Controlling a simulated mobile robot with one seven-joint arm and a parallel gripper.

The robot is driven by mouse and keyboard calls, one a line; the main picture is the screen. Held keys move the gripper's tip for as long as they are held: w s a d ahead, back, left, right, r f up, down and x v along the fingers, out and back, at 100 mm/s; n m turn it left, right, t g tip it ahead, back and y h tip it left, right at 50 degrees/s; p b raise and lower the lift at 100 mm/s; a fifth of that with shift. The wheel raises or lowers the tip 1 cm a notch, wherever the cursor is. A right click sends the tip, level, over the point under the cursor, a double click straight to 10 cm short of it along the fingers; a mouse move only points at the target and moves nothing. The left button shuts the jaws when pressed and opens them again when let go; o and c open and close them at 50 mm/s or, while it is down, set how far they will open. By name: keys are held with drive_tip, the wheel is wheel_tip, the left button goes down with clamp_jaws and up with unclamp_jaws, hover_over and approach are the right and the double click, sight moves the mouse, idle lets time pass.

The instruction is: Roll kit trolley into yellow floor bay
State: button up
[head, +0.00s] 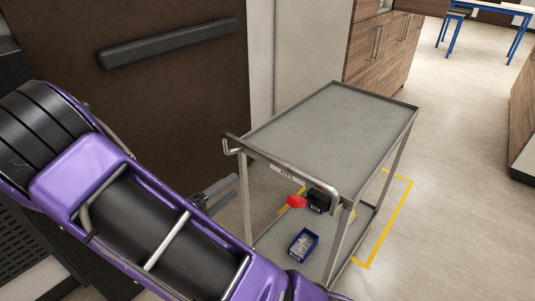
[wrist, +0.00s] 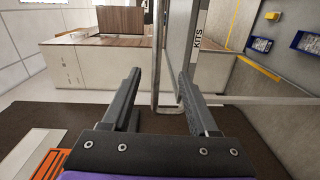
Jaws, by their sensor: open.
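The grey metal kit trolley (head: 330,115) stands upright in the head view, with a bent tube handle (head: 285,168) on its near side. A "KITS" label shows under the handle and also in the wrist view (wrist: 197,38). Yellow floor lines (head: 400,215) of the bay show along the trolley's right side and under it; the trolley hides the rest. The trolley appears at least partly over the bay. My gripper (head: 236,184) is open at the trolley's left near corner. In the wrist view its fingers (wrist: 158,76) flank a handle tube, with nothing gripped.
A blue bin (head: 303,244), a dark bin (head: 318,200) and a red item (head: 296,201) are on the trolley's lower level. A dark brown panel (head: 170,100) stands close on the left. Wooden cabinets (head: 380,45) stand behind. Floor to the right is clear.

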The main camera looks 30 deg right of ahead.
sight(270, 161)
drive_tip(key=x, duration=0.5)
drive_tip(key=b+x, duration=0.1)
drive_tip(key=x, duration=0.4)
drive_tip(key=s+x, duration=0.1)
drive_tip(key=x, duration=0.4)
drive_tip(key=shift+d+r, duration=0.15)
drive_tip(key=shift+d, duration=0.05)
drive_tip(key=shift+w+d+r+b, duration=0.1)
drive_tip(key=shift+w+d+b, duration=0.2)
drive_tip(key=shift+d, duration=0.35)
drive_tip(key=shift+s, duration=0.1)
clamp_jaws()
